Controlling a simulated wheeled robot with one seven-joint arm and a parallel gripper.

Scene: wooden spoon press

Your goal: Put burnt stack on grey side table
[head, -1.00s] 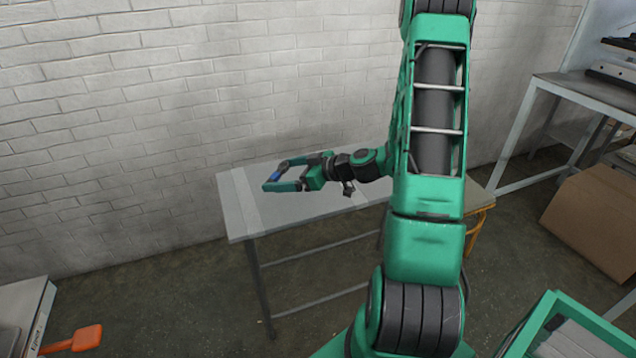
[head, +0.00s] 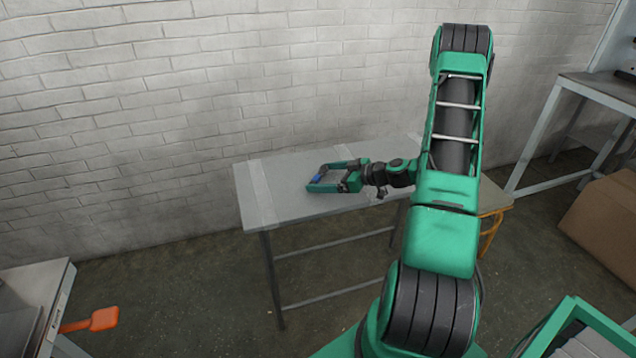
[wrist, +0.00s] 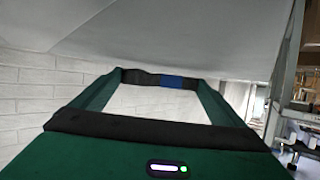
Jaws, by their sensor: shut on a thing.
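My gripper (head: 316,180) is over the grey side table (head: 262,212), which stands against the brick wall. It is shut on a small blue and dark piece, which I take to be the burnt stack (head: 319,177). In the wrist view the blue part of the stack (wrist: 172,82) sits between the dark fingertips (wrist: 160,79). The grey surface above the fingers in the wrist view looks like the tabletop. The piece looks close to the tabletop, but I cannot tell whether it touches.
The tabletop around my gripper is bare. An orange spatula-like tool (head: 98,320) sticks out from a bench (head: 50,300) at lower left. A cardboard box (head: 605,215) and a metal-framed table (head: 600,95) are at the right.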

